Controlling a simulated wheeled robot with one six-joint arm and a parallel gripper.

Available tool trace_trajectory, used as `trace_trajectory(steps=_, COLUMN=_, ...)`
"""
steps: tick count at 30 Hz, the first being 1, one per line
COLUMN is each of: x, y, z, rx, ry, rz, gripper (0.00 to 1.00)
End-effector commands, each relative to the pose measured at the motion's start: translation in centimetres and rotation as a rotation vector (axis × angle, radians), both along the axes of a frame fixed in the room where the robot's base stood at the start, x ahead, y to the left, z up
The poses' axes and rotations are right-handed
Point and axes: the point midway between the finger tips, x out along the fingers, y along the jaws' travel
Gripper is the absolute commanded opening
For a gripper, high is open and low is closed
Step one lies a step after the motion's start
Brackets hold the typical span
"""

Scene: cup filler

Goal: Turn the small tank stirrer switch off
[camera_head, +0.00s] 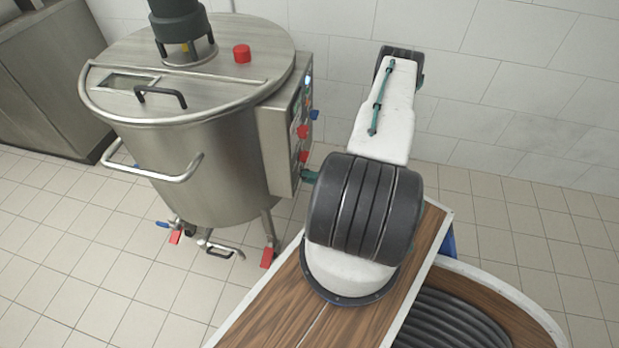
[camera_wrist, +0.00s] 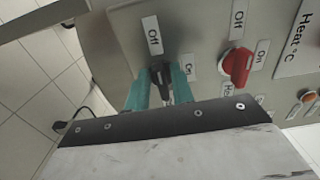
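The small tank is the round steel tank (camera_head: 200,160) at the left of the head view, with a control box (camera_head: 272,142) on its right side. In the wrist view a black rotary switch (camera_wrist: 160,74) sits on the grey panel, below an "Off" label (camera_wrist: 152,36) and left of a partly hidden "On" label (camera_wrist: 191,68). My gripper's teal fingers (camera_wrist: 160,92) stand on both sides of this switch, with no clear gap to it. The knob's exact pointing direction is hard to tell. In the head view my gripper (camera_head: 309,177) is at the box's lower right, its fingertips mostly hidden.
A red switch (camera_wrist: 238,66) with its own Off and On labels is close on the right in the wrist view. A blue knob (camera_head: 314,114) sticks out from the box. Tiled floor (camera_head: 90,270) is free in front of the tank.

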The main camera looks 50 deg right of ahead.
Motion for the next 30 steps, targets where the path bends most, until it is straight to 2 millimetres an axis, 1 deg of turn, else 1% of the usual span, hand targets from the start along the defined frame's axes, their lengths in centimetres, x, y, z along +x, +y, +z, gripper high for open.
trace_trajectory(steps=8, x=0.0, y=0.0, z=0.0, rx=0.001, ry=-0.001, rz=0.001, gripper=0.33)
trace_trajectory(steps=11, x=-0.4, y=-0.2, z=0.0, rx=0.001, ry=-0.001, rz=-0.001, gripper=0.33)
trace_trajectory(steps=14, x=-1.5, y=-0.7, z=0.0, rx=0.001, ry=-0.001, rz=-0.004, gripper=0.33)
trace_trajectory(steps=22, x=-5.7, y=-2.5, z=0.0, rx=0.000, ry=0.000, rz=-0.005, gripper=0.33)
trace_trajectory(steps=26, x=-6.9, y=-2.9, z=0.0, rx=0.001, ry=0.000, rz=-0.003, gripper=0.33)
trace_trajectory(steps=30, x=-7.3, y=-3.0, z=0.0, rx=0.001, ry=-0.001, rz=0.000, gripper=0.33)
